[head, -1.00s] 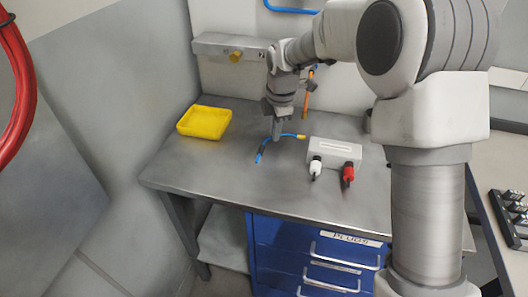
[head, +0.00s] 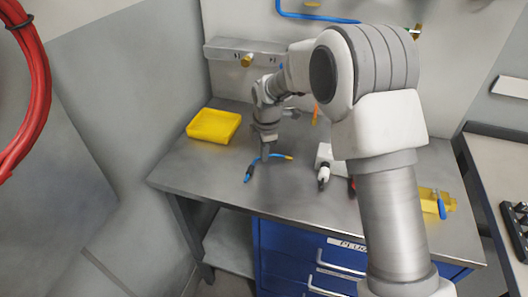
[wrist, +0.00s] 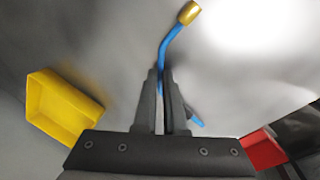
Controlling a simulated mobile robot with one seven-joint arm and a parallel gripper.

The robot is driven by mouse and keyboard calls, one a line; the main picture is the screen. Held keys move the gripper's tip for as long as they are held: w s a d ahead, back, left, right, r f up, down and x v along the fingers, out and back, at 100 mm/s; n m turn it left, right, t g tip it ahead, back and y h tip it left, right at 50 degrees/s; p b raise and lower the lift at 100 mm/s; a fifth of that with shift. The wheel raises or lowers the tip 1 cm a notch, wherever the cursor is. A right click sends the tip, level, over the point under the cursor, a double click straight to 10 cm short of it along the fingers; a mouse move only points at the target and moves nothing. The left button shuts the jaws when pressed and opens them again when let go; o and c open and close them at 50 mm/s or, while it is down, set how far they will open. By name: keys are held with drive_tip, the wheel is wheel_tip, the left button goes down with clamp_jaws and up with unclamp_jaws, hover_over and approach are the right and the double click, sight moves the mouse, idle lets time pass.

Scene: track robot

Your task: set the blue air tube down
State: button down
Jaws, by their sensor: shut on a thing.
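My gripper (head: 264,156) points down over the left-middle of the grey bench and is shut on the tube. In the wrist view, the tube (wrist: 170,47) runs up from between the fingers (wrist: 163,95) to its brass end (wrist: 188,13). A short blue piece shows right of the fingers. The tube is at or just above the bench top; I cannot tell whether it touches.
A yellow tray (head: 214,126) sits left of my gripper. A yellow holder (head: 430,202) is farther right. The bench front-left (head: 200,178) is clear.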

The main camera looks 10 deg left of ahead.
drive_tip(key=c, duration=1)
unclamp_jaws()
drive_tip(key=shift+f, duration=0.1)
wheel_tip(320, 180, up, 12)
drive_tip(key=s+d, duration=0.1)
drive_tip(key=s, duration=0.1)
drive_tip(key=shift+p, duration=0.4)
